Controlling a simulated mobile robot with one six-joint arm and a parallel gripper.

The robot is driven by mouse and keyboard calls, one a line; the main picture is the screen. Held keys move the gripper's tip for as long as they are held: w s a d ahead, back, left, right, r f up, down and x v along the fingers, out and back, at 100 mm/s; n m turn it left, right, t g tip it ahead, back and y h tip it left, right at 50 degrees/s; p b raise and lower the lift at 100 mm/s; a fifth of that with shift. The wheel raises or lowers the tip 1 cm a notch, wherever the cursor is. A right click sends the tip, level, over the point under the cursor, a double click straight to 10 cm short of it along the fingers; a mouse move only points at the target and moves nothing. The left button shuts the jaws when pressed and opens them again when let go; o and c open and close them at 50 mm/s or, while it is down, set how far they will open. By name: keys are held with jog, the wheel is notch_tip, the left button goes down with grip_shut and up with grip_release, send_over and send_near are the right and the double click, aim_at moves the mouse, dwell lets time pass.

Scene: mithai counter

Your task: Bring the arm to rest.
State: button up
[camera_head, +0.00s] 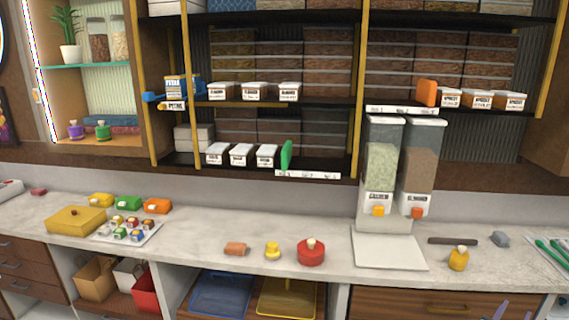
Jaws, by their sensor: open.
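Two purple pointed tips, which look like the fingers of my gripper (514,311), poke up at the bottom right edge in front of the drawer fronts. They stand apart with nothing seen between them. The rest of my gripper and my arm are below the picture. The tips appear clear of the counter (320,283) and of the things on it.
A red pot (311,253) is mid-counter. A yellow box (75,220) is at left. Shelves hold labelled tubs (254,91).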

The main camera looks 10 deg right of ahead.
jog(key=w+a+f+n+t+y+b, duration=0.2)
jog(key=w+a+f+n+y, duration=0.1)
jog(key=w+a+f, duration=0.7)
jog(key=w+a+f+n+t+y+b, duration=0.25)
jog(key=w+a+f, duration=0.25)
jog(key=w+a, duration=0.5)
jog(key=a+f+n+g+y+b, duration=0.15)
jog(key=a+f+y, duration=0.25)
jog(key=a+f, duration=0.65)
jog(key=a+f+n+g+y+b, duration=0.1)
jog(key=a+f+n+y, duration=0.2)
jog(key=a+f, duration=0.8)
jog(key=s+a+f+n+g+y+b, duration=0.15)
jog(key=s+a+f+g, duration=0.25)
jog(key=s+a+f, duration=0.5)
jog(key=s+a+f+n+g+y, duration=0.2)
jog(key=s+a+f+g, duration=0.15)
jog(key=s+a, duration=0.55)
jog(key=s+a+m+g, duration=0.1)
jog(key=s+g, duration=0.7)
jog(key=s, duration=0.9)
jog(key=shift+s+a+g, duration=0.2)
jog(key=shift+a+g, duration=0.15)
jog(key=shift+a, duration=0.1)
